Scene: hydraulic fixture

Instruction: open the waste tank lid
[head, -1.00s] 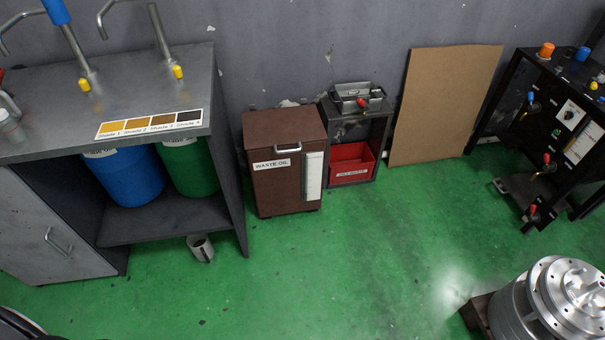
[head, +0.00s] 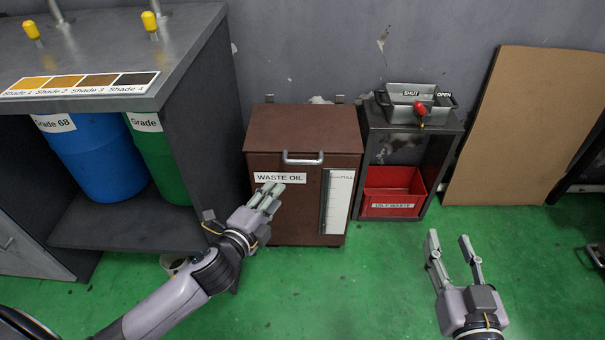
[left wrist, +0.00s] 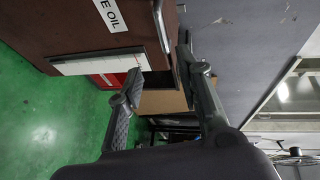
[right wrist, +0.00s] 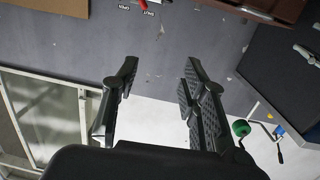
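The waste tank is a brown box labelled WASTE OIL (head: 285,215) against the wall in the head view. Its flat brown lid (head: 305,125) lies shut on top. A pale handle (head: 302,158) sits at the lid's front edge. My left gripper (head: 276,195) is in front of the tank's front face, below and left of the handle. Its fingers are apart and empty in the left wrist view (left wrist: 160,65), which also shows the tank front (left wrist: 65,30) tilted. My right gripper (head: 449,240) is open and empty, right of the tank over the floor.
A workbench (head: 195,55) with blue (head: 95,160) and green (head: 155,165) drums stands left. Right of the tank is a dark stand (head: 450,140) with a metal tray (head: 405,100) and red bin (head: 390,195). Cardboard (head: 520,130) leans beyond. Green floor in front is largely free.

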